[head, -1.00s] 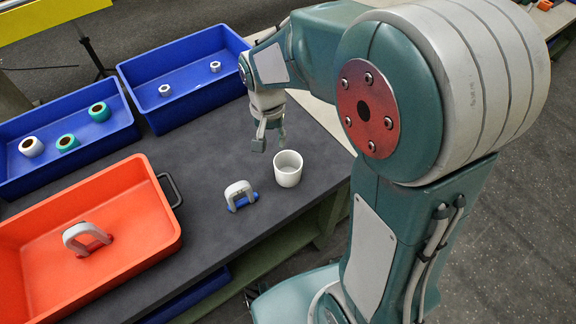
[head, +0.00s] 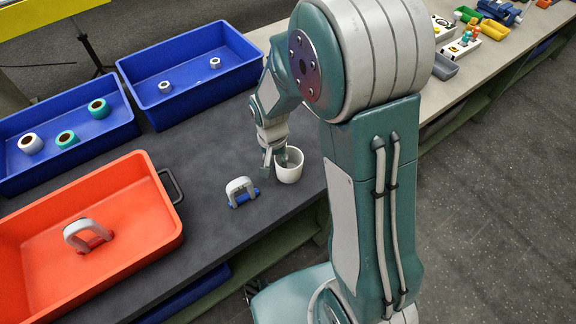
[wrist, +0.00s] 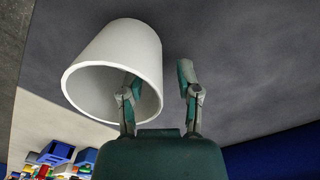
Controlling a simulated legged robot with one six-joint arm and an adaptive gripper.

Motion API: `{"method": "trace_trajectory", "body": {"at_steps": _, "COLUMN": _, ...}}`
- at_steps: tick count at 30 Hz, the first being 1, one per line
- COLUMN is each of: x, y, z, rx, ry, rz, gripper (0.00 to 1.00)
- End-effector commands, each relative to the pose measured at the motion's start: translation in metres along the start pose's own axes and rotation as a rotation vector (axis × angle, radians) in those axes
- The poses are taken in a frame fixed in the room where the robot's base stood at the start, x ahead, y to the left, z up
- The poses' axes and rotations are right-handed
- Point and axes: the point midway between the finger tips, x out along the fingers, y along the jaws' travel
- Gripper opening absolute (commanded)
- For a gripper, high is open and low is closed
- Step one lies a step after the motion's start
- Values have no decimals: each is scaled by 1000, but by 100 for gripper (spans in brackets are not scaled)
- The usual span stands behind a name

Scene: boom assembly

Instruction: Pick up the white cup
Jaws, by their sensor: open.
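The white cup (head: 289,170) stands upright on the dark table mat in the head view, near the front edge. My gripper (head: 274,160) is low at the cup's left rim. In the wrist view the cup (wrist: 125,52) fills the upper left, its open mouth toward the camera. My gripper (wrist: 158,88) is open there. One finger overlaps the cup's mouth and the other is outside, to the right of the cup, so the cup's wall lies between them. I cannot tell whether either finger touches the cup.
A grey and blue clamp-like part (head: 241,191) lies just left of the cup. An orange tray (head: 150,258) with a similar grey and red part is at the left. Blue bins (head: 205,100) with nuts and rolls (head: 98,108) stand behind. The mat between the bins and cup is clear.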

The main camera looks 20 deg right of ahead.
Motion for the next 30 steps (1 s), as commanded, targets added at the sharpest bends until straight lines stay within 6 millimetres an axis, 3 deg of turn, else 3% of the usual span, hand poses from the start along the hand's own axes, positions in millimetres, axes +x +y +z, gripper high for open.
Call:
{"method": "trace_trajectory", "body": {"at_steps": 3, "x": 0, "y": 0, "z": 0, "rx": 0, "ry": 0, "rz": 0, "gripper": 44}}
{"method": "trace_trajectory", "body": {"at_steps": 4, "x": 0, "y": 0, "z": 0, "rx": 0, "ry": 0, "rz": 0, "gripper": 39}}
{"method": "trace_trajectory", "body": {"at_steps": 6, "x": -1, "y": 0, "z": 0, "rx": 0, "ry": 0, "rz": -1, "gripper": 8}}
{"method": "trace_trajectory", "body": {"at_steps": 7, "x": -1, "y": 0, "z": 0, "rx": 0, "ry": 0, "rz": -1, "gripper": 0}}
{"method": "trace_trajectory", "body": {"at_steps": 22, "x": -3, "y": 0, "z": 0, "rx": 0, "ry": 1, "rz": -1, "gripper": 0}}
{"method": "trace_trajectory", "body": {"at_steps": 26, "x": -14, "y": 0, "z": -1, "rx": 1, "ry": 3, "rz": -2, "gripper": 0}}
{"method": "trace_trajectory", "body": {"at_steps": 30, "x": -39, "y": -1, "z": 4, "rx": -1, "ry": 4, "rz": -3, "gripper": 0}}
